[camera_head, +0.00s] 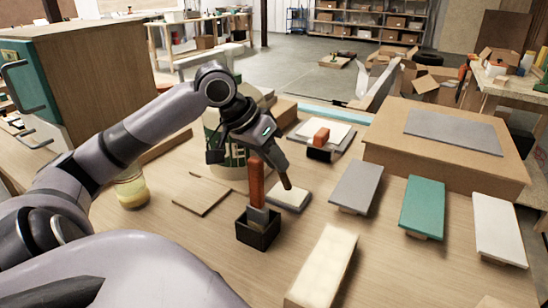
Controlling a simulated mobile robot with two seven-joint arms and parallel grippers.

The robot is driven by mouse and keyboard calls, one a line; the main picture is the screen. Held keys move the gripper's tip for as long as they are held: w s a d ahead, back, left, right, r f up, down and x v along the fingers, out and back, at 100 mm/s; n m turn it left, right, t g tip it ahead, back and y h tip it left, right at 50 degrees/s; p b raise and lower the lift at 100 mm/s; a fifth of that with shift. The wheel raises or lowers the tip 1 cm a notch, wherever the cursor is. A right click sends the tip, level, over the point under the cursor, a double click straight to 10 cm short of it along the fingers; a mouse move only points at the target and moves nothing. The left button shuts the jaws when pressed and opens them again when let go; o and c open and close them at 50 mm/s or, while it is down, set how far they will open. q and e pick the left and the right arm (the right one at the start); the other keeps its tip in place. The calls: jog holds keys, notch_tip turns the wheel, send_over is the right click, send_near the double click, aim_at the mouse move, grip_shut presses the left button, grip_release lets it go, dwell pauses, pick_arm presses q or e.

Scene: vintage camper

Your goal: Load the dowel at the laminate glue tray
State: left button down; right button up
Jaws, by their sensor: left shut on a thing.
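A reddish-brown upright piece (256,184), which I take to be the dowel, has a grey lower end. That end is inside or just over a small black open-topped box (258,236) on the wooden worktop; I cannot tell if it touches the bottom. My left gripper (269,172) reaches down from above and is shut on the upper part of this piece. One dark finger shows at its right. The black box may be the glue tray, but no label shows. My right gripper is not in view.
A jar of yellowish liquid (132,190) and a large pale container (220,150) stand to the left. Grey (356,186), teal (423,206) and white (499,228) panels lie right, near a raised wooden box (450,160). A pale slab (322,268) lies in front.

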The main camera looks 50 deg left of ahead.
pick_arm(q)
jog(key=shift+f+b, duration=0.3)
jog(key=shift+f, duration=0.25)
dwell(0.7)
jog(key=shift+r, duration=0.1)
notch_tip(320, 180, up, 7)
jog(key=p, duration=0.8)
dwell(0.9)
